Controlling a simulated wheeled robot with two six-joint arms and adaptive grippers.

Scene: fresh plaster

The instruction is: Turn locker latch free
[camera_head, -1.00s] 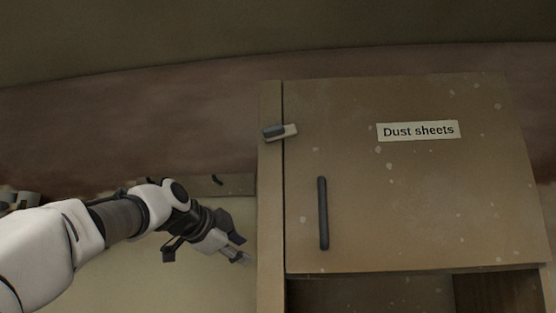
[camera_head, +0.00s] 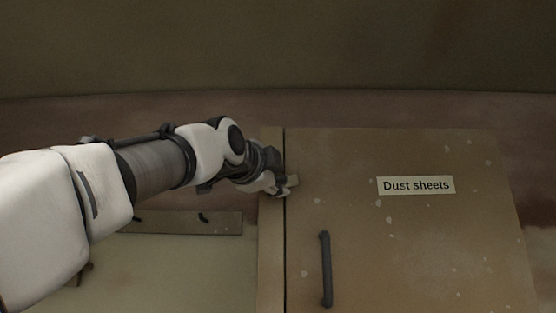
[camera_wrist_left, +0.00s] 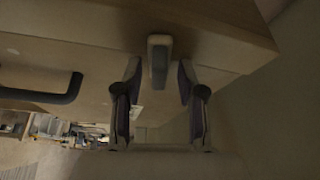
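The locker door (camera_head: 400,240) is shut, with a "Dust sheets" label (camera_head: 416,185) and a dark bar handle (camera_head: 326,270). The latch (camera_head: 292,181) lies roughly level across the seam between the door and the left frame post (camera_head: 271,240); my left gripper hides most of it in the head view. My left gripper (camera_head: 277,183) is at the latch. In the left wrist view, the latch (camera_wrist_left: 159,58) stands between the two spread fingers of the left gripper (camera_wrist_left: 158,72), with a gap showing on each side. My right gripper is in neither view.
A wooden rail (camera_head: 185,223) with dark hooks is on the pale wall left of the locker. The door handle (camera_wrist_left: 45,92) also shows in the left wrist view, clear of the fingers. Room left of the locker is free below my arm.

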